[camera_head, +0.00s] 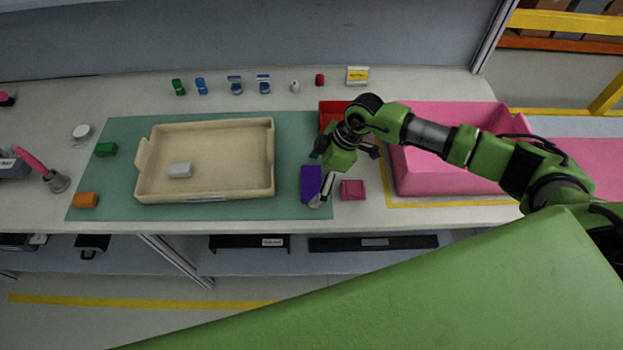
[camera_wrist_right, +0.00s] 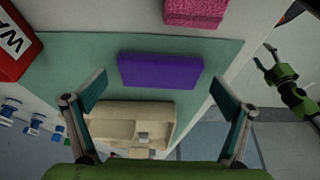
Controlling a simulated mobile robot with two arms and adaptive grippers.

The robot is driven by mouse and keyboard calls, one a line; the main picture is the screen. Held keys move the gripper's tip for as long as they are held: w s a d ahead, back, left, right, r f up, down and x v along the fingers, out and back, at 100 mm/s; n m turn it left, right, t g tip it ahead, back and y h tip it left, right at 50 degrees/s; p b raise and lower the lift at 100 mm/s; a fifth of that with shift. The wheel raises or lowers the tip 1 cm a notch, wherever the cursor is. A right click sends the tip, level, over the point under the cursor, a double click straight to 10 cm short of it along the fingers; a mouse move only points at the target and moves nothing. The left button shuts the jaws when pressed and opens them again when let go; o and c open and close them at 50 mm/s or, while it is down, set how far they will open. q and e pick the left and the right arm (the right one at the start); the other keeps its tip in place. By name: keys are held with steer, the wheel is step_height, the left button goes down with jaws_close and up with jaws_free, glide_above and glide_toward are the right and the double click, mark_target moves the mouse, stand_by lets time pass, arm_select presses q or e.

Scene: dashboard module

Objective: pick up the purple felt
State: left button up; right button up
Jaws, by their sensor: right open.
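The purple felt (camera_head: 311,182) is a rectangular block lying flat on the right part of the green mat (camera_head: 180,213), beside the beige tray. In the right wrist view the purple felt (camera_wrist_right: 160,71) lies beyond and between the open fingers, apart from them. My right gripper (camera_head: 318,178) is open and empty, above and close to the felt; it also shows in the wrist view (camera_wrist_right: 160,97). My left gripper is outside the head view; a green gripper at the right edge of the wrist view (camera_wrist_right: 268,56) appears to be it, with fingers spread.
The beige tray (camera_head: 205,128) with a light grey block (camera_head: 180,170) is left of the felt. A pink block (camera_head: 352,190) lies close on its right. Small items line the back.

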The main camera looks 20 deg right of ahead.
steer(key=shift+f, duration=0.15)
steer(key=c, duration=1)
steer(key=shift+r+b, duration=0.3)
steer(key=shift+r, duration=0.05)
step_height(320, 180, up, 2)
steer(key=shift+r+b, duration=0.25)
steer(key=shift+b, duration=0.55)
steer(key=s+r, duration=0.1)
steer(key=s+a+r+b, duration=0.1)
steer(key=r, duration=0.1)
steer(key=s+a+r, duration=0.1)
steer(key=s+r, duration=0.1)
steer(key=shift+s+a+r, duration=0.1)
steer(key=shift+a+r, duration=0.1)
steer(key=shift+r, duration=0.05)
steer(key=s+a+r, duration=0.4)
steer(key=s, duration=0.4)
steer(key=shift+r, duration=0.2)
